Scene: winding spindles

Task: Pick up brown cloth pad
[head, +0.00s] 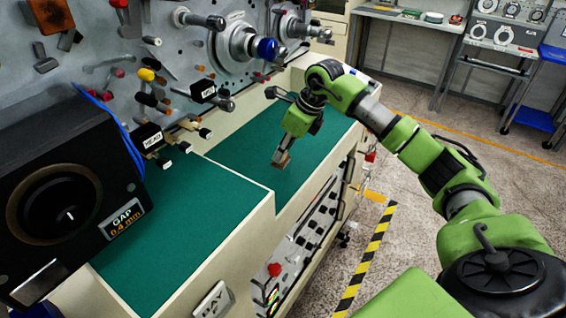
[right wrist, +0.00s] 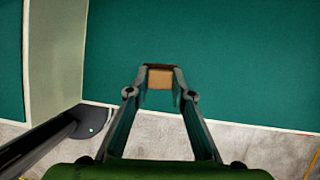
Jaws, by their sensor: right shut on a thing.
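The brown cloth pad (right wrist: 160,79) is small and tan-brown and sits between the fingertips of my right gripper (right wrist: 161,72) in the right wrist view. The gripper is shut on it. In the head view my right gripper (head: 282,160) points down over the lower green worktop, with the brown pad (head: 281,159) at its tips. I cannot tell whether the pad touches the worktop or is just above it. My left gripper is not in view.
The green worktop (head: 240,150) is bare around the pad. A raised green section (head: 190,215) with a pale rim stands to its left. A black gauge box (head: 60,190) stands on that section. Knobs and spindles stick out of the grey panel (head: 200,25) behind.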

